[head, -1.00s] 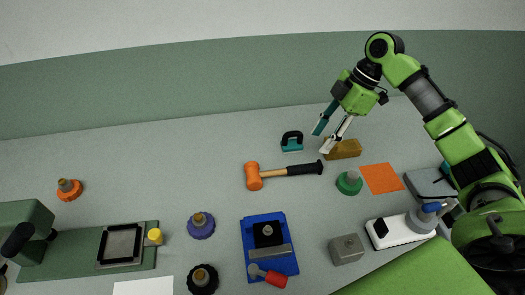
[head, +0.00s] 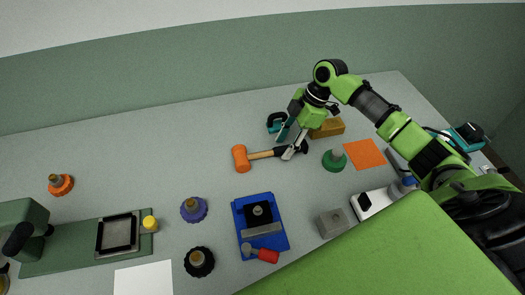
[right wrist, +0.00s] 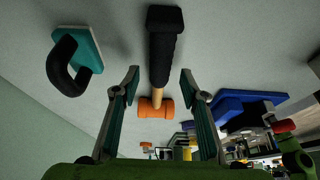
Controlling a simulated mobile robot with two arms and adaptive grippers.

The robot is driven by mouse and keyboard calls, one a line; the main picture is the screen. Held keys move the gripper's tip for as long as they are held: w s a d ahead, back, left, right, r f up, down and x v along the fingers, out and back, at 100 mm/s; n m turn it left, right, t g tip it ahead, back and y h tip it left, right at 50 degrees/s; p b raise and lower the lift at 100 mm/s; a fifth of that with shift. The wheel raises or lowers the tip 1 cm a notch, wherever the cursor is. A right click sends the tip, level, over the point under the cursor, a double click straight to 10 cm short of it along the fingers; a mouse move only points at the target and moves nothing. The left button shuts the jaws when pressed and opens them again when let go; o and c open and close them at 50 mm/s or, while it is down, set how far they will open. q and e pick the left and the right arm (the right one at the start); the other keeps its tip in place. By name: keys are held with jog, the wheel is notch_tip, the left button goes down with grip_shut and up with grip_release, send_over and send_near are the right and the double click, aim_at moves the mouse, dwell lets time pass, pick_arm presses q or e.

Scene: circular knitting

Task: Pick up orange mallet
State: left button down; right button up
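The orange mallet (head: 241,158) lies on the grey table, its orange head to the left and its black grip to the right. My right gripper (head: 285,146) is at the mallet's handle, with one finger on each side of it. In the right wrist view the black grip (right wrist: 165,45) shows between the spread fingers, with gaps on both sides, and the orange head (right wrist: 155,108) lies beyond. The right gripper is open and empty. My left gripper is not in view.
A teal block with a black handle (head: 276,122) stands just behind the gripper, and a brown-yellow block (head: 328,128) to its right. A green knobbed piece (head: 334,161) and an orange square (head: 364,154) lie further right. A blue tray (head: 240,222) is in front.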

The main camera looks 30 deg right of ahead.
jog(key=shift+x, duration=0.85)
grip_shut()
jog(key=shift+w+r, duration=0.1)
jog(key=shift+r+b, duration=0.35)
jog(key=shift+r, duration=0.2)
jog(key=s+a+r+b, duration=0.2)
jog(key=s+r+b, duration=0.2)
jog(key=s+r, duration=0.8)
jog(key=shift+s+a, duration=0.35)
jog(key=shift+s, duration=0.55)
